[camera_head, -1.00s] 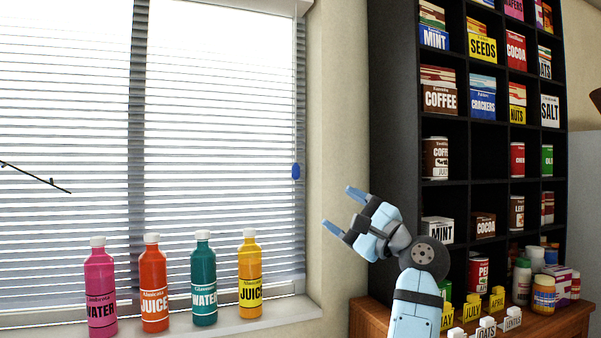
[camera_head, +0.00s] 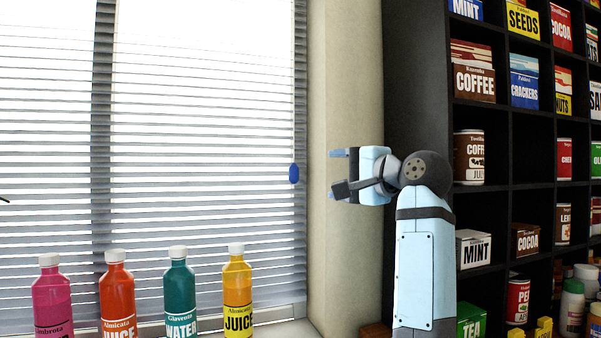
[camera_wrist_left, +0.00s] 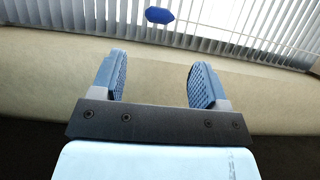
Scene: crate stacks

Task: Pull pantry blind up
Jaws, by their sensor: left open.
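The blind (camera_head: 200,150) is lowered over the window, its slats hanging down behind the bottles. A blue oval pull knob (camera_head: 294,173) hangs at the blind's right edge. The knob also shows at the top of the left wrist view (camera_wrist_left: 159,15), centred beyond the fingertips. My left gripper (camera_head: 333,174) is open and empty, pointing left at about the knob's height. It is a short gap to the right of the knob, not touching it. My right gripper is not in view.
Several bottles, including a yellow juice bottle (camera_head: 237,290) and a teal water bottle (camera_head: 180,295), stand on the sill below the blind. A dark shelf (camera_head: 420,90) full of boxes and cans rises on the right, behind my arm.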

